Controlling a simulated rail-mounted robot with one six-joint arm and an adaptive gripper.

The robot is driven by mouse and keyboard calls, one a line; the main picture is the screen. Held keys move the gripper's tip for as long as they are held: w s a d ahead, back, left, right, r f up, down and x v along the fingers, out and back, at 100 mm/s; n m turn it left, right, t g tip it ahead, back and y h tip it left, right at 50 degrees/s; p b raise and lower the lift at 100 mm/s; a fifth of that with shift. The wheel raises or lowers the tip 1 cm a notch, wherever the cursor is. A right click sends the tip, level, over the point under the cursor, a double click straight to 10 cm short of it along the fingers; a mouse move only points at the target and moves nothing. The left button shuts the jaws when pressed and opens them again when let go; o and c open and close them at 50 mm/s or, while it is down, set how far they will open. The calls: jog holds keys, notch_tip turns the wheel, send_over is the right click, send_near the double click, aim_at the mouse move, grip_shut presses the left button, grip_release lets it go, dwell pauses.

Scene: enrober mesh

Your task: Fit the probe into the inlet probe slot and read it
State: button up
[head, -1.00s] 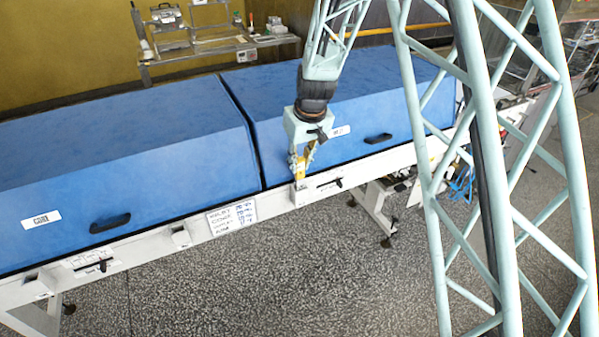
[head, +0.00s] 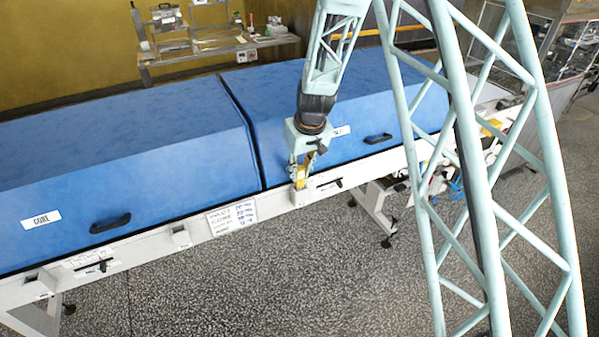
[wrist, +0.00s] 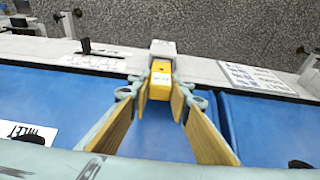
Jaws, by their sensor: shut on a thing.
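The probe shows as a yellow body (wrist: 161,80) between my fingertips in the wrist view; it also shows in the head view (head: 301,182). My gripper (head: 300,171) is shut on it, with a finger on either side, also in the wrist view (wrist: 160,92). A white block-shaped slot housing (wrist: 163,48) on the machine's front rail lies directly beyond the probe. The probe's far end meets this housing; how deep it sits inside is hidden. The hood label beside it in the wrist view reads INLET (wrist: 30,137).
Two blue hoods (head: 350,100) run behind the white rail (head: 130,259). A handwritten readings card (head: 232,216) is fixed left of my gripper. A small black lever (head: 338,183) projects close to its right. Speckled floor (head: 280,290) is clear in front.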

jog(key=shift+f, duration=0.15)
jog(key=o, duration=1.1)
jog(key=shift+c, duration=0.2)
jog(key=shift+r, duration=0.25)
jog(key=v, duration=1.1)
jog(key=shift+r, duration=0.4)
jog(key=shift+s+d, duration=0.1)
